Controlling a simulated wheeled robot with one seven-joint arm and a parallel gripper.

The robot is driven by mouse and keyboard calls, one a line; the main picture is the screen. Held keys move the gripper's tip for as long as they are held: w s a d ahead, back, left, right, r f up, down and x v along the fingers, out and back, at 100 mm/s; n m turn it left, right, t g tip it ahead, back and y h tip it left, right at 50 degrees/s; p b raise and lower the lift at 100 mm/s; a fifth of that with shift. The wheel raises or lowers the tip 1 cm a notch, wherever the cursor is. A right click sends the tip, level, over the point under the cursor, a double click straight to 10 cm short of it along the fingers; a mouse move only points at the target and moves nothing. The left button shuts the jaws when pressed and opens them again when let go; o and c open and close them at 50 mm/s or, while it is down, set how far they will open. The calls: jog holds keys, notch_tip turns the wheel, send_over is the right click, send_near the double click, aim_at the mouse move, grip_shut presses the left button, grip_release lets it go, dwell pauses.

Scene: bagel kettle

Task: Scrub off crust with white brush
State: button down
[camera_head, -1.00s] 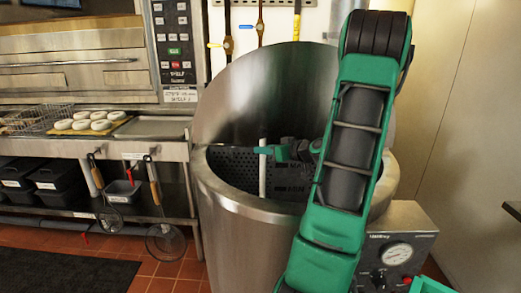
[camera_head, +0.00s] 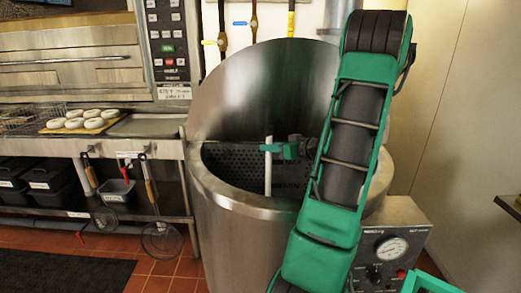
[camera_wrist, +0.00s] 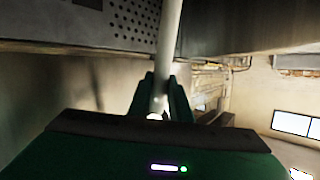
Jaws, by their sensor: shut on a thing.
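My gripper (camera_head: 270,149) is shut on the white brush (camera_head: 268,172) by its pale, rod-like handle. The handle stands nearly upright in the mouth of the steel kettle (camera_head: 236,236). In the wrist view, my gripper's fingers (camera_wrist: 160,100) pinch the white handle (camera_wrist: 168,45), which runs up out of the frame. I cannot make out the brush's bristles. A perforated dark panel (camera_head: 225,163) lines the inside of the kettle behind the handle; it also shows in the wrist view (camera_wrist: 100,22). I cannot make out any crust. The kettle's lower inside is hidden by its front rim.
The raised steel lid (camera_head: 262,90) stands behind the opening. A control box with a gauge (camera_head: 390,249) is at the kettle's right. At the left are a steel counter (camera_head: 150,127), several bagels (camera_head: 92,117) on a board, and hanging strainers (camera_head: 160,238).

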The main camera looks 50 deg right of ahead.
jog(key=shift+s+d+f, duration=0.1)
jog(key=shift+s+d, duration=0.05)
jog(key=shift+s, duration=0.05)
jog(key=shift+s+d, duration=1.45)
jog(key=shift+s, duration=0.2)
jog(key=shift+s+d, duration=1.5)
jog(key=shift+s, duration=0.2)
jog(key=shift+s+d, duration=1.5)
jog(key=shift+s, duration=0.2)
